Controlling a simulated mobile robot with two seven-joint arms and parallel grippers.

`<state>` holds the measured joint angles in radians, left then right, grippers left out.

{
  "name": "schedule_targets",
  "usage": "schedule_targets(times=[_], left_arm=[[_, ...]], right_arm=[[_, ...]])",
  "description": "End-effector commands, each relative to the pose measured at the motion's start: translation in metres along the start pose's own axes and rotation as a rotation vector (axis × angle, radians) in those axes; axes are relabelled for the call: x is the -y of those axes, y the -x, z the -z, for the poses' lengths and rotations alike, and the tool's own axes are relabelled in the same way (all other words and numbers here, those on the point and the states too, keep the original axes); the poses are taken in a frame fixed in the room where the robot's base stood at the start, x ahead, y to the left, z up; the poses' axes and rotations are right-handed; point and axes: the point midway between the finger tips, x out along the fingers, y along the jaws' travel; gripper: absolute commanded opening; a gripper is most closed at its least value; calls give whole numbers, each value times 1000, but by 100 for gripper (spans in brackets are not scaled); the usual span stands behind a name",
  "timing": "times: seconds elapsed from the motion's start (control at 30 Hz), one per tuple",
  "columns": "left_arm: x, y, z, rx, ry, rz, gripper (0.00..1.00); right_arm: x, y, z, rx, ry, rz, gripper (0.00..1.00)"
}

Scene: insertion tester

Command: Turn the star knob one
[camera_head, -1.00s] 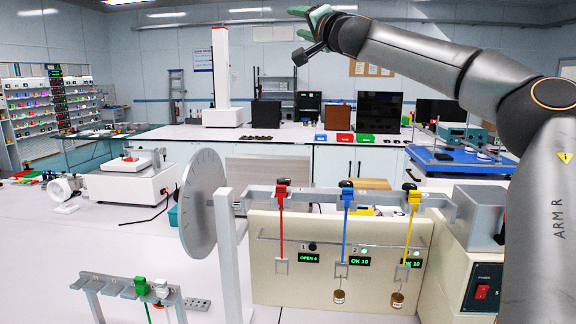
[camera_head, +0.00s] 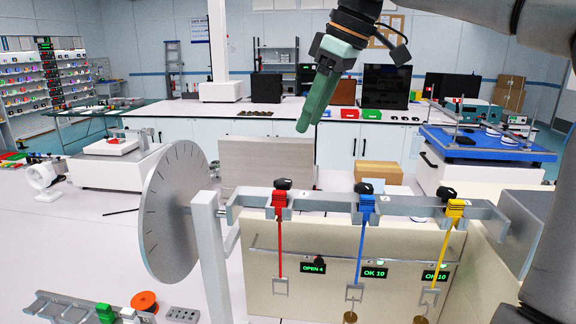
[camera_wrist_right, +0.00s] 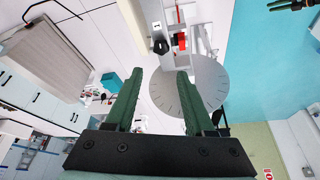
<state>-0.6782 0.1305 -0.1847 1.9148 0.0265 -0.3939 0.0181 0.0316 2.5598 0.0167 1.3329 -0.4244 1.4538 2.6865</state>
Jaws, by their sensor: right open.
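Three dark knobs sit on top of the grey rail (camera_head: 325,203). The left knob (camera_head: 283,184) is above a red clamp (camera_head: 280,203), the middle knob (camera_head: 363,188) above a blue one, and the right knob (camera_head: 447,193) above a yellow one. No number shows on these knobs in the head view. My right gripper (camera_head: 304,126) hangs above the left knob, pointing down, apart from it. In the wrist view its green fingers (camera_wrist_right: 160,72) are spread and empty. A black knob (camera_wrist_right: 160,46) lies ahead of them near a "1" label. My left gripper is not seen.
A large grey disc (camera_head: 177,212) stands left of the rail on a post (camera_head: 209,255). A low rack (camera_head: 65,308) and an orange spool (camera_head: 144,302) lie at the front left. A cardboard box (camera_head: 379,172) stands behind the rail. Open bench lies at the left.

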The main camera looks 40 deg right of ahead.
Motion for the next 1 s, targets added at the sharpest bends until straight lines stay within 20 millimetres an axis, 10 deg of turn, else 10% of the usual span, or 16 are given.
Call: schedule_targets(times=[0.6, 1.0], left_arm=[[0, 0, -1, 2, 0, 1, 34], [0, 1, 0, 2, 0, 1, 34]], right_arm=[[0, -104, -2, 8, 1, 1, 54], [0, -124, -1, 4, 0, 0, 54]])
